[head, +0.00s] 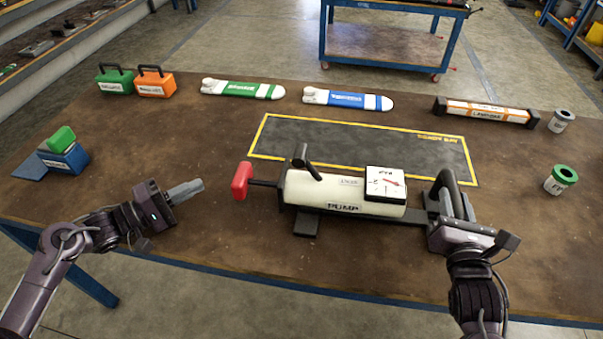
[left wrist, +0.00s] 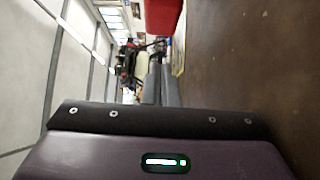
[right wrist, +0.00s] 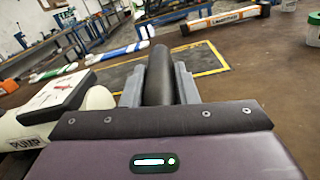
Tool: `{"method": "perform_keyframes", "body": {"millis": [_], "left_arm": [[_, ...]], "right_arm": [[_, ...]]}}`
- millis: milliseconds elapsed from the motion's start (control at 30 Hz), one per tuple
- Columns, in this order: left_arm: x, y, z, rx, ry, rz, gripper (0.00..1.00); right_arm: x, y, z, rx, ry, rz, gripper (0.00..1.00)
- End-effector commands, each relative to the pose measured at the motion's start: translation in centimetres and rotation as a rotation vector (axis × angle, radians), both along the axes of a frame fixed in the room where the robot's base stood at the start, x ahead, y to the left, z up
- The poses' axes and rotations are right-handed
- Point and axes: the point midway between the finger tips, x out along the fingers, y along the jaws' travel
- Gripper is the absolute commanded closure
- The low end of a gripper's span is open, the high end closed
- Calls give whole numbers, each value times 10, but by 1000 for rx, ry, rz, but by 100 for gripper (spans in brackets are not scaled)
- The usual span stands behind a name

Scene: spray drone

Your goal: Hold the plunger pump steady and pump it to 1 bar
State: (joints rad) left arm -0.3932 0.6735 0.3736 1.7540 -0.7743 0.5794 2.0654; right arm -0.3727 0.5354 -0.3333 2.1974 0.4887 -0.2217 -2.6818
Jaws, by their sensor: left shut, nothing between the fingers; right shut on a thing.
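The cream plunger pump (head: 328,193) lies on its side on the table, its gauge (head: 385,183) on top near the right end. Its red plunger handle (head: 241,181) sticks out at the left on a dark rod; it also shows in the left wrist view (left wrist: 161,15). My left gripper (head: 198,186) is shut and empty, left of the red handle and apart from it. My right gripper (head: 451,208) is shut on the black handle (right wrist: 158,76) at the pump's right end. The gauge needle is red; its exact reading is too small to tell.
A yellow-edged mat (head: 400,146) lies behind the pump.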

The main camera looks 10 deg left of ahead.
Motion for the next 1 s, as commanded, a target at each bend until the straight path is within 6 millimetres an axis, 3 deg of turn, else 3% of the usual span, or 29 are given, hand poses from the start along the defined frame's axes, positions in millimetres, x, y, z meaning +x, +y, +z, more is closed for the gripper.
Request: {"method": "perform_keyframes", "body": {"millis": [133, 333, 867, 1000], "left_arm": [[23, -22, 1, -1, -3, -1, 100], [23, -50, 0, -1, 1, 0, 100], [23, -62, 0, 0, 0, 1, 100], [23, -84, 0, -6, -2, -2, 100]], "right_arm": [[0, 0, 0, 2, 0, 0, 100], [0, 0, 0, 2, 0, 0, 100], [0, 0, 0, 2, 1, -1, 100], [0, 0, 0, 2, 1, 0, 100]]}}
